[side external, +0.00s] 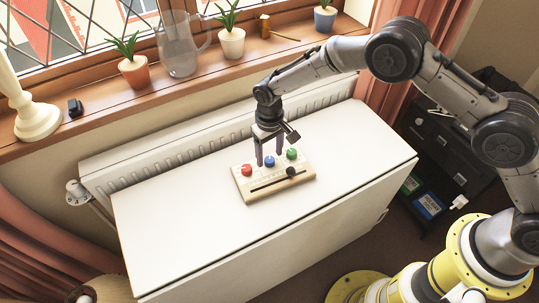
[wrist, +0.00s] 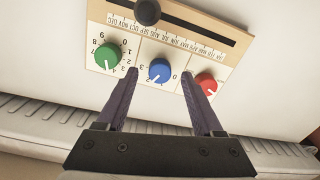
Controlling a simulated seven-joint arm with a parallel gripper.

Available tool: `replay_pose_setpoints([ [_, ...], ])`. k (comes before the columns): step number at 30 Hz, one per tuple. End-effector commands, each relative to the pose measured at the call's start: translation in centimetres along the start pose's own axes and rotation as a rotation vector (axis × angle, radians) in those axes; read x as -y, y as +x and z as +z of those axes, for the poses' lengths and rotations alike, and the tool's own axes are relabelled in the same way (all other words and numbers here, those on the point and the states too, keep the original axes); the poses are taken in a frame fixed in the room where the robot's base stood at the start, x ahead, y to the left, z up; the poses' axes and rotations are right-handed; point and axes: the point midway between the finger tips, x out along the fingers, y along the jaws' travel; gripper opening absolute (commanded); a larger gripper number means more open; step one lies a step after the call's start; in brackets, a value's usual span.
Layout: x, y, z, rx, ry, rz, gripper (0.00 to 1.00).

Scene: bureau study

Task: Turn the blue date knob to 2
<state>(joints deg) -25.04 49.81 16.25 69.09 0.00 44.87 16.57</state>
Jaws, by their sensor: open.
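The blue knob (side external: 270,161) is the middle one of three on a light wooden date board (side external: 280,194) lying on the white surface. In the wrist view the blue knob (wrist: 159,71) has a white pointer line toward its lower left; a 3 and a 0 show near it, other digits are hard to read. My gripper (side external: 268,163) points down over the board. In the wrist view its open fingers (wrist: 160,88) stand either side of the blue knob, with gaps to it. The green knob (wrist: 108,57) and red knob (wrist: 205,84) flank it.
A black slider ball (wrist: 147,12) sits in the month slot of the board. The white table top (side external: 180,215) around the board is clear. A ribbed radiator (side external: 130,172) runs behind, below a windowsill with potted plants and a glass jug (side external: 178,50).

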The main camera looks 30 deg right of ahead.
Motion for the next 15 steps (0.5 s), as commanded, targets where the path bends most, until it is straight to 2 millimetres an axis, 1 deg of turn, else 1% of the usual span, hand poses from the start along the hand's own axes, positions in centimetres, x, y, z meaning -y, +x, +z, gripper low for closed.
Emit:
replay_pose_setpoints([
  [1,0.0,-1.0,-0.1,-0.004,0.000,-0.001,0.68],
  [5,0.0,-3.8,-0.1,-0.005,0.000,-0.002,0.68],
  [9,0.0,-6.9,-0.1,-0.006,0.000,-0.002,0.68],
  [15,0.0,-10.5,-0.1,-0.005,0.000,-0.001,0.68],
])
